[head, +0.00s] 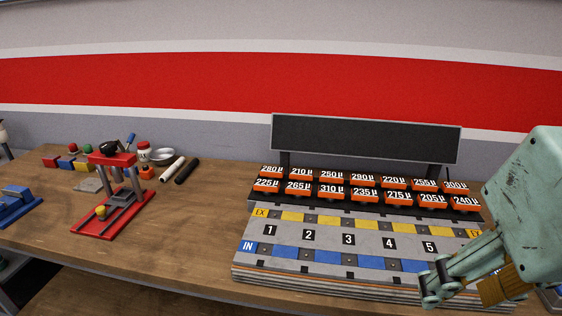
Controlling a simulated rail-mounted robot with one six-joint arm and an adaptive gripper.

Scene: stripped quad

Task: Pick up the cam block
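I cannot tell for certain which thing is the cam block. Small red, blue and yellow blocks (67,163) lie at the far left of the bench. My gripper (436,284) reaches in from the right, over the front right of the numbered board (300,240). Its fingers point left and down, and whether they are open or shut is unclear. A ribbed brown-yellow piece (497,289) shows just below my gripper. I cannot tell whether it is touched or held. My arm hides the board's right end.
Several orange tags (331,191) stand in two rows behind the board, before a dark panel (365,138). A red press-like stand (112,195) stands on the left, with a metal bowl (162,157) and two rods (187,171) behind it. The wooden bench (190,235) is clear between stand and board.

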